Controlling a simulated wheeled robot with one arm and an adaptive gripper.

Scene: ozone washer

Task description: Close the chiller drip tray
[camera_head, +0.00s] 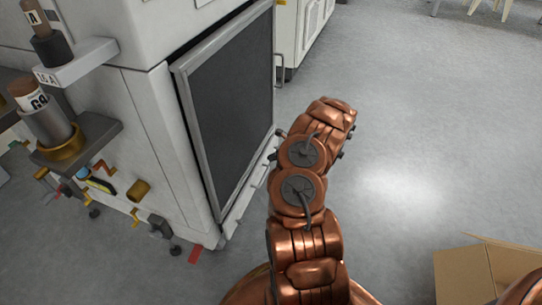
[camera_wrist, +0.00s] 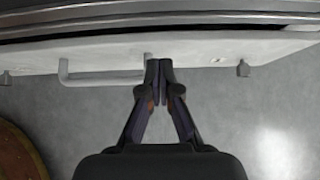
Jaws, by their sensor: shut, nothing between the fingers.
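The chiller is a pale cabinet (camera_head: 165,130) with a large dark front panel (camera_head: 235,100) in the head view. A pale ledge, which looks like the drip tray (camera_head: 238,212), runs along its lower front edge. In the wrist view the pale tray front (camera_wrist: 215,47) spans the top of the picture, with a bar handle (camera_wrist: 98,80) left of centre. My gripper (camera_wrist: 159,64) is shut and empty, its fingertips at the tray front just right of the handle. I cannot tell whether they touch it. In the head view my arm hides the gripper.
An open cardboard box (camera_head: 462,275) stands on the floor at lower right. Pipes and fittings (camera_head: 85,140) stick out from the cabinet's left side. Another pale cabinet (camera_head: 305,30) stands behind. The grey floor (camera_head: 430,130) to the right is clear.

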